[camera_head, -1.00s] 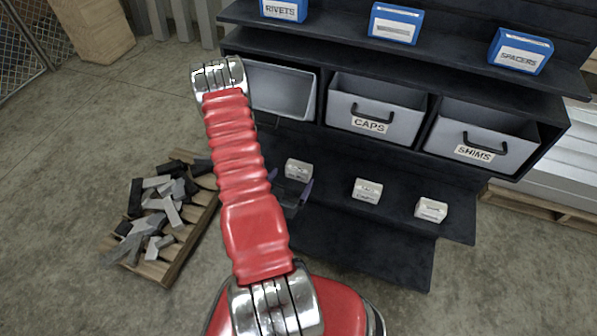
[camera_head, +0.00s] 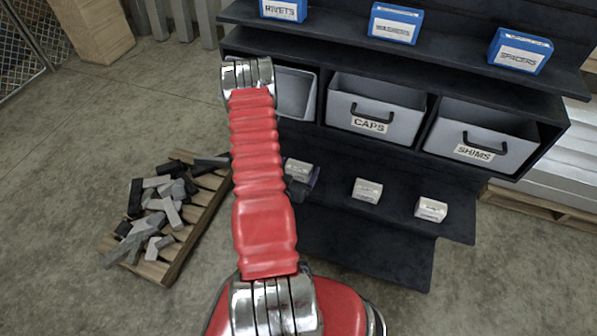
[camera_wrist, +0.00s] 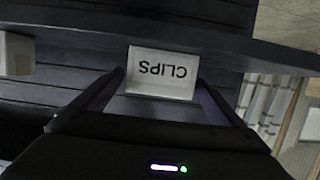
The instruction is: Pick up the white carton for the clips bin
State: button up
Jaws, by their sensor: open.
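The white carton (camera_wrist: 161,73) shows upside-down CLIPS lettering in the wrist view. It sits on the lower dark shelf, and in the head view (camera_head: 298,168) it is the leftmost of the small white cartons. My gripper (camera_wrist: 160,90) is open, with one finger on each side of the carton; I cannot tell whether either finger touches it. In the head view my arm hides most of the gripper. A grey bin (camera_head: 296,93) stands above at the left, partly behind my arm, and its label is hidden.
Two more white cartons (camera_head: 367,190) (camera_head: 431,209) stand to the right on the same shelf. The CAPS bin (camera_head: 369,125) and SHIMS bin (camera_head: 474,153) are above. A pallet (camera_head: 205,205) with metal offcuts lies at the left. A shelf edge (camera_wrist: 215,45) crosses close by in the wrist view.

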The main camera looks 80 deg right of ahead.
aim_at(302, 163)
jog(key=shift+x, duration=2.25)
jog(key=shift+a+f, duration=0.1)
jog(key=shift+f, duration=0.1)
jog(key=shift+c, duration=0.7)
jog(key=c, duration=1)
